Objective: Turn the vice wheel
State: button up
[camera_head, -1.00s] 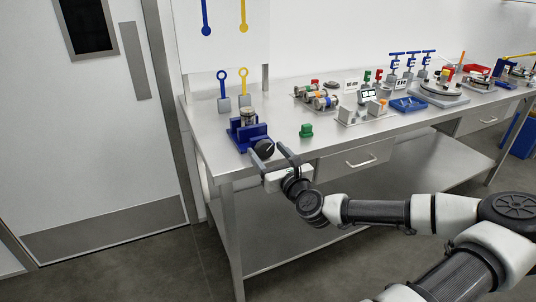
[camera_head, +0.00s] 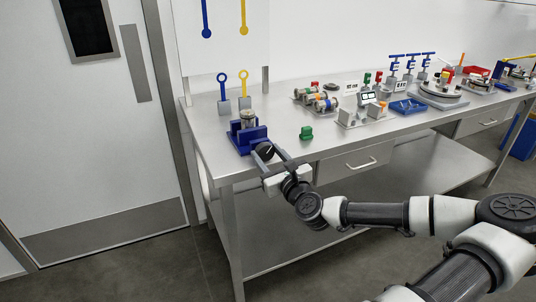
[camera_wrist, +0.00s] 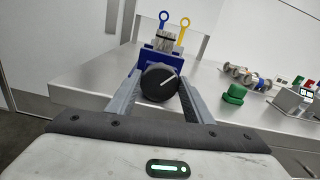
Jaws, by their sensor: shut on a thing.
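The vice is a blue block (camera_head: 240,139) at the near left corner of the steel bench, holding a metal cylinder (camera_head: 248,119) upright between its jaws. Its black round wheel (camera_head: 265,151) faces the front edge of the bench. In the wrist view the wheel (camera_wrist: 159,83) fills the space between the fingers, and its white line points to the upper right. My gripper (camera_head: 268,153) is shut on the wheel, one finger on each side. The vice's blue body (camera_wrist: 160,59) shows behind the wheel in the wrist view.
A green block (camera_head: 306,133) stands on the bench right of the vice. Blue and yellow ring-topped rods (camera_head: 222,85) stand behind it. Several fixtures and a blue tray (camera_head: 408,105) fill the bench further right. A drawer handle (camera_head: 361,162) sticks out below the bench top.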

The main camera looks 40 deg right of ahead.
jog(key=shift+a+f+n+p, duration=0.1)
jog(key=shift+n+p, duration=0.35)
jog(key=shift+n, duration=1.75)
jog(key=o, duration=1)
jog(key=shift+o, duration=0.2)
